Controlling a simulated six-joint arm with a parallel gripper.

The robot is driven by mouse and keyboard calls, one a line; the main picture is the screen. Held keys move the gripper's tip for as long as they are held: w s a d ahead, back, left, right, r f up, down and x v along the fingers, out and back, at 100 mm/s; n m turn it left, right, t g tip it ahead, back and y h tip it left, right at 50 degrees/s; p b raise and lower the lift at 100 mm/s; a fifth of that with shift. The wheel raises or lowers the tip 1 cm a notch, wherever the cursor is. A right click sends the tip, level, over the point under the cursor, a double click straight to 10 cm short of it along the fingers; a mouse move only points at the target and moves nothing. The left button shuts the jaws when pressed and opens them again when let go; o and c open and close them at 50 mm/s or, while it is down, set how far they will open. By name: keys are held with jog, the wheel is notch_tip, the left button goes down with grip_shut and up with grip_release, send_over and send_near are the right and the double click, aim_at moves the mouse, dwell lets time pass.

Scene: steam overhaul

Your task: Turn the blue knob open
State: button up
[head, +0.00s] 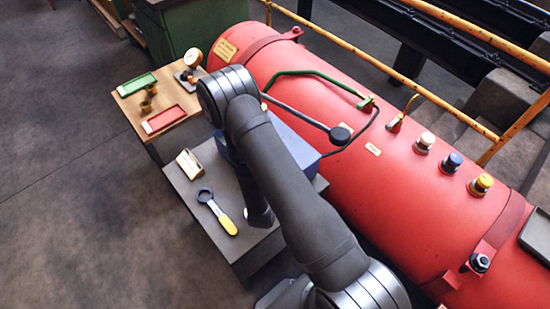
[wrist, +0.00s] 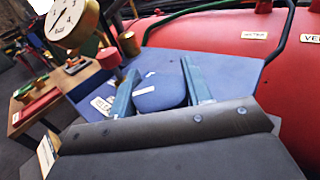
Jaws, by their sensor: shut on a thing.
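In the wrist view my gripper (wrist: 160,76) is shut on a rounded dark blue knob (wrist: 160,97), one finger on each side. The knob stands against the sloping blue panel (wrist: 225,65); its lower part is hidden by my gripper's body. A small white label lies just above it. In the head view my arm hides the gripper and this knob, and only part of the blue panel's box (head: 293,145) shows. Another blue-topped knob (head: 453,161) stands on the red boiler (head: 400,185), between a white and a yellow one, away from my gripper.
A red knob (wrist: 108,58) and a round gauge (wrist: 72,18) are left of my gripper in the wrist view. A wrench with a yellow handle (head: 225,222) and a small box (head: 189,163) lie on the grey table (head: 195,190). A yellow rail (head: 420,90) runs behind the boiler.

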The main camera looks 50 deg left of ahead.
jog(key=shift+a+n+g+y, duration=0.1)
jog(key=shift+n+g+y, duration=1)
jog(key=shift+s+g, duration=0.1)
jog(key=shift+g, duration=0.2)
jog(key=o, duration=1)
jog(key=v, duration=1.7)
jog(key=shift+f, duration=0.25)
jog(key=shift+s, duration=0.1)
